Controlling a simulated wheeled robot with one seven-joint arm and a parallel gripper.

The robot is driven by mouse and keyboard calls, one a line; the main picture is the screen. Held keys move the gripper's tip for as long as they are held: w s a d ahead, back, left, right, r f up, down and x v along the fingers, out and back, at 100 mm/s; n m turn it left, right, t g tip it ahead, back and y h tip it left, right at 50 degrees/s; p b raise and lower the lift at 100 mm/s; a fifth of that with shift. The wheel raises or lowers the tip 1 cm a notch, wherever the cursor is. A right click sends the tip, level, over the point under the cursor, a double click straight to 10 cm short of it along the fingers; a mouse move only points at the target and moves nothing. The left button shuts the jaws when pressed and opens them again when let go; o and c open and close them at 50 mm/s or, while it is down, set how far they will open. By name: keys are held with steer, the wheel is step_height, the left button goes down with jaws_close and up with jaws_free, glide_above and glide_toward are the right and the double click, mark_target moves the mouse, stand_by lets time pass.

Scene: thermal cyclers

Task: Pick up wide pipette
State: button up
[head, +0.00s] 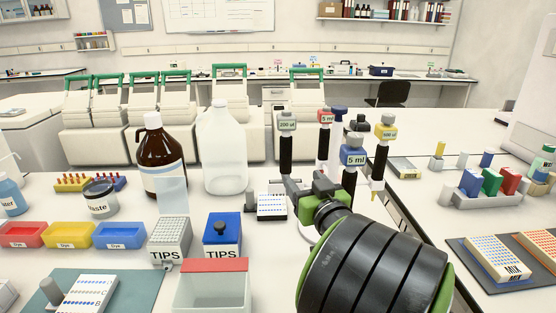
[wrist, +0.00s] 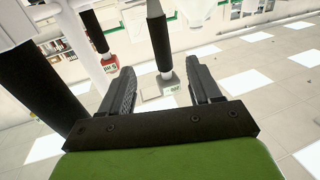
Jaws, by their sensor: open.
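Several upright pipettes with black handles hang on a white stand: one labelled 200 ul (head: 286,150), a red-topped 5 ml one (head: 324,145), a blue-topped 5 ml one (head: 352,158) and a yellow-topped one (head: 384,135). I cannot tell by label which is the wide pipette. My gripper (head: 297,188) is open beside the lower handle of the 200 ul pipette. In the wrist view, which looks upside down, a dark pipette handle (wrist: 159,42) shows in the gap of my open gripper (wrist: 162,72). I cannot tell whether it lies between the fingertips or beyond them.
The red-topped pipette (wrist: 92,32) and a thick black handle (wrist: 42,75) crowd the left in the wrist view. A brown bottle (head: 158,150), a clear jug (head: 223,150), TIPS boxes (head: 169,240) and a red-rimmed bin (head: 212,290) stand left of my arm.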

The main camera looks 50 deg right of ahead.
mark_target(286, 165)
steer(key=p+x, duration=0.3)
steer(key=x, duration=1.1)
steer(key=c, duration=0.7)
